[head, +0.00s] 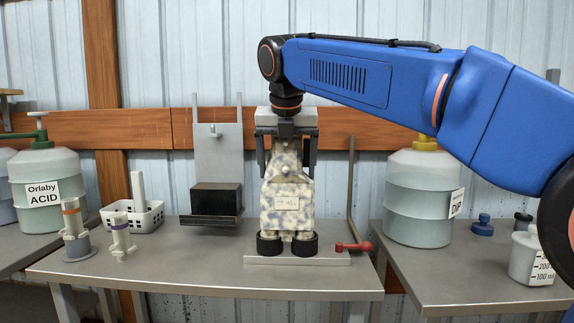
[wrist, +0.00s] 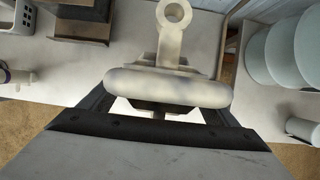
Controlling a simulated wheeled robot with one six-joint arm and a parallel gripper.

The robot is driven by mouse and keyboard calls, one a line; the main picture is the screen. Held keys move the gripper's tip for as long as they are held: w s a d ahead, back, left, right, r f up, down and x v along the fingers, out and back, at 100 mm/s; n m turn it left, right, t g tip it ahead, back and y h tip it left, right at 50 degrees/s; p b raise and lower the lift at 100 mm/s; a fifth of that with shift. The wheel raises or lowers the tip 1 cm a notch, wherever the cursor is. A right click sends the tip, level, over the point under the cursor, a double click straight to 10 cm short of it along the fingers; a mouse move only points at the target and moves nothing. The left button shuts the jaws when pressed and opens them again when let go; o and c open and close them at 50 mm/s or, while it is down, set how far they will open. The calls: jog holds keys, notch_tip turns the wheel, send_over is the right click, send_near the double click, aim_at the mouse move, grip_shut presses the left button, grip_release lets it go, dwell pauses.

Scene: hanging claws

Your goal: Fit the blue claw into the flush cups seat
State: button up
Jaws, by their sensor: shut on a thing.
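My gripper (head: 287,158) points down and is shut on a cream piece with blue-grey mottling (head: 287,188), the only claw-like thing here with any blue. Its fingers lie at both sides of the piece's upper part. In the wrist view the held piece (wrist: 168,88) is a wide rounded cream body between the fingers, with a ring beyond it. A small label on its front is too small to read. Two black round cups (head: 269,244) are at its foot, above a pale base plate (head: 297,258). Whether the piece is fully seated is hidden.
A red lever (head: 353,247) lies at the plate's right end. A black box on a grey bracket (head: 215,200) stands left. Banded pieces (head: 120,235) and a white basket (head: 133,215) are further left. A DIP tank (head: 417,200) stands on the right table.

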jog(key=shift+f, duration=1)
jog(key=o, duration=1.7)
jog(key=shift+o, duration=0.2)
